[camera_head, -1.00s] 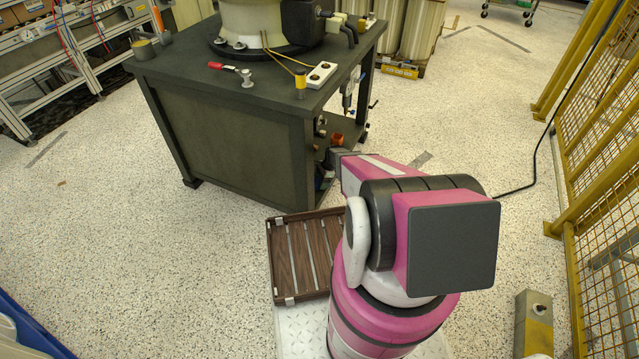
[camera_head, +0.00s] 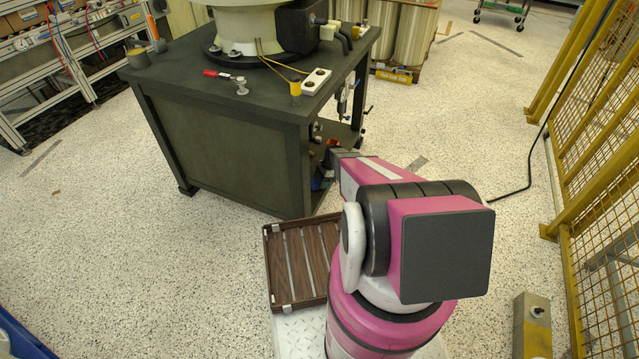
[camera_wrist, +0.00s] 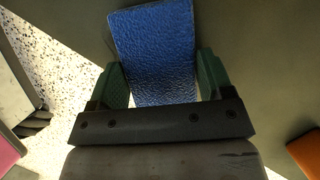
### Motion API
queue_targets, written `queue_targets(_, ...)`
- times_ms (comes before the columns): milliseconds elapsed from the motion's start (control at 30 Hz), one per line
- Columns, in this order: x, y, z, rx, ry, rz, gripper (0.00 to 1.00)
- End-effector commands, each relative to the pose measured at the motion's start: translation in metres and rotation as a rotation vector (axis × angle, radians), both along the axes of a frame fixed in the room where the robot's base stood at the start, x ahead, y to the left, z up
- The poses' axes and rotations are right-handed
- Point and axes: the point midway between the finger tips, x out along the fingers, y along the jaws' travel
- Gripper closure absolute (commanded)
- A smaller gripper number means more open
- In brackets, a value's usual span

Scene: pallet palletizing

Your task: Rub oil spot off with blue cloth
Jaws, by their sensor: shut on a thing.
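The blue cloth (camera_wrist: 160,55) shows in the wrist view as a textured blue rectangle between the two green fingers of my gripper (camera_wrist: 163,78). My gripper is shut on it, and the cloth extends out ahead of the fingertips. In the head view my arm reaches to the open right side of the dark green table (camera_head: 230,150), where the gripper is mostly hidden behind my arm. No oil spot can be made out in either view.
A table leg and lower shelf stand close around my gripper. An orange thing (camera_wrist: 305,152) lies at the wrist view's lower right. A yellow mesh fence (camera_head: 605,190) and a grey-yellow post (camera_head: 532,325) stand on the right. Speckled floor is clear on the left.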

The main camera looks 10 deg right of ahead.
Motion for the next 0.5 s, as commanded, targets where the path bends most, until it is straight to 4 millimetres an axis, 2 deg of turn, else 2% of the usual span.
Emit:
queue_targets(200,0.01,-0.007,-0.0002,-0.001,0.0,0.0,0.53)
queue_targets(500,0.0029,-0.0027,-0.0014,0.0,0.002,0.001,0.53)
